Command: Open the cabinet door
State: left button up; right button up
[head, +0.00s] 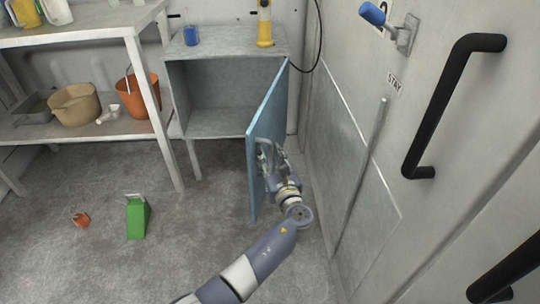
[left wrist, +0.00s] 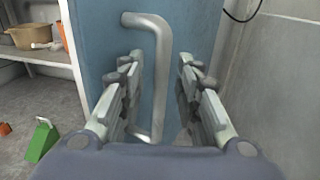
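The grey cabinet (head: 222,48) stands at the back centre in the head view. Its blue door (head: 270,103) is swung wide open, sticking out toward me, and the inside looks empty. My left gripper (head: 267,155) is at the door's right-hand face, near its handle. In the left wrist view the grey bar handle (left wrist: 163,50) on the blue door (left wrist: 98,45) runs between the two spread fingers of the left gripper (left wrist: 158,72). The fingers are apart, with gaps beside the handle. The gripper partly hides the handle in the head view. My right gripper is not in view.
A shelf (head: 80,33) with a tan basket (head: 75,104) and an orange bucket (head: 138,95) stands left. A green carton (head: 138,217) and a small orange pot (head: 81,220) are on the floor. A large door with a black handle (head: 446,105) is close on the right.

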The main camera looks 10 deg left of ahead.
pick_arm(q)
jog(key=v, duration=1.2)
jog(key=shift+w+r, duration=0.1)
